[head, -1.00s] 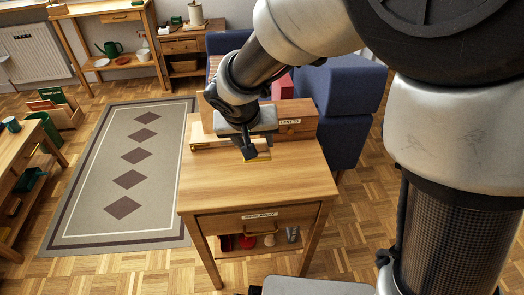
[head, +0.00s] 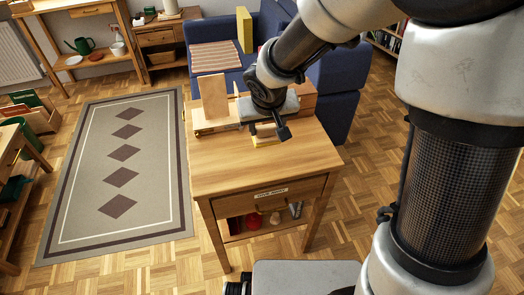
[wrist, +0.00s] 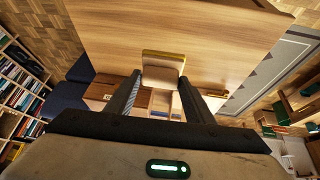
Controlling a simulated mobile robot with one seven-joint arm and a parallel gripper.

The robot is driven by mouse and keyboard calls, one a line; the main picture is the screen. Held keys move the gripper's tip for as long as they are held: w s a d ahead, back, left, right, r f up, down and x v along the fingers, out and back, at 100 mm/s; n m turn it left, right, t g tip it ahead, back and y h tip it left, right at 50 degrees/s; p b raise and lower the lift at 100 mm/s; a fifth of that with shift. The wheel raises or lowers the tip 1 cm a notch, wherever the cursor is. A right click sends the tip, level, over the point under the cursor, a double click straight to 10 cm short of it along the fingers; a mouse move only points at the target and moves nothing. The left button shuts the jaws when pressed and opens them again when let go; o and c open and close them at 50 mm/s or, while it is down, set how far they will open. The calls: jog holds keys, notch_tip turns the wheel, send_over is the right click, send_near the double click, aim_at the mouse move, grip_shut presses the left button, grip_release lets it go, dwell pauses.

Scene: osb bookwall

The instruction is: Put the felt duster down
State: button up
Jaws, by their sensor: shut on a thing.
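The felt duster is a small block with a yellow edge (head: 266,141) and a pale beige body, which shows in the wrist view (wrist: 163,66). My gripper (head: 274,131) is shut on it above the wooden table (head: 240,165), near the table's back half. In the wrist view the two dark fingers of my gripper (wrist: 160,80) stand on either side of the duster. The duster is low over the tabletop; I cannot tell whether it touches. My gripper hides part of it in the head view.
An upright wooden board (head: 214,97) stands at the table's back left, with a wooden box (head: 303,101) partly behind my gripper. The front of the tabletop is bare. A drawer (head: 270,195) is shut below it. A blue sofa (head: 335,110) stands behind.

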aim_at(266, 144)
notch_tip(266, 144, down, 8)
jog(key=b, duration=0.3)
jog(key=shift+b, duration=0.35)
jog(key=o, duration=1.1)
jog(key=shift+f, duration=0.1)
